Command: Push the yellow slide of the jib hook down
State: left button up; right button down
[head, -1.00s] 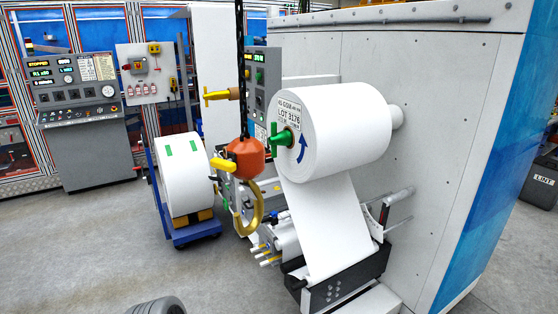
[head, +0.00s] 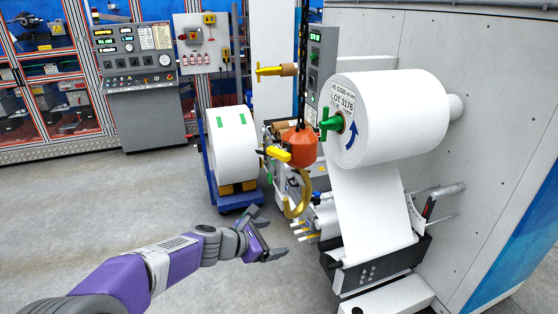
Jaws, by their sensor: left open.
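The jib hook hangs on a dark chain (head: 301,65) in the head view, right of the middle. It has an orange block (head: 301,146) and a curved brass-yellow hook (head: 297,206) below it. The yellow slide (head: 276,154) sticks out from the left side of the block. My left gripper (head: 276,238) is open and empty, below and a little left of the hook, apart from it in the picture. Its depth relative to the hook is hard to tell. My right gripper is not in view.
A white roll (head: 388,118) with a green handle (head: 331,124) sits on the machine (head: 493,130) just right of the hook. A blue cart (head: 236,202) carrying another white roll (head: 232,146) stands behind, to the left. A yellow-handled valve (head: 272,70) is above. The floor at left is clear.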

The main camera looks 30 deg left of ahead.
pick_arm(q)
notch_tip(320, 180, up, 16)
jog(key=s+a+f+n+t, duration=0.1)
jog(key=s+n+t, duration=0.1)
jog(key=n+t, duration=0.15)
jog(key=n+t+p, duration=0.1)
jog(key=t, duration=0.2)
send_near(275, 154)
jog(key=w, duration=0.4)
jog(key=shift+w+d+h, duration=0.2)
jog(key=shift+d+h, duration=0.1)
jog(key=shift+d, duration=0.1)
jog(key=x, duration=0.7)
jog(key=shift+a+p, duration=0.1)
jog(key=shift+p, duration=0.2)
jog(key=shift+s, duration=0.1)
jog(key=shift+c, duration=0.4)
jog(key=c, duration=1.4)
jog(key=shift+o, duration=0.2)
notch_tip(275, 154, down, 3)
jog(key=b, duration=0.3)
jog(key=shift+f, duration=0.25)
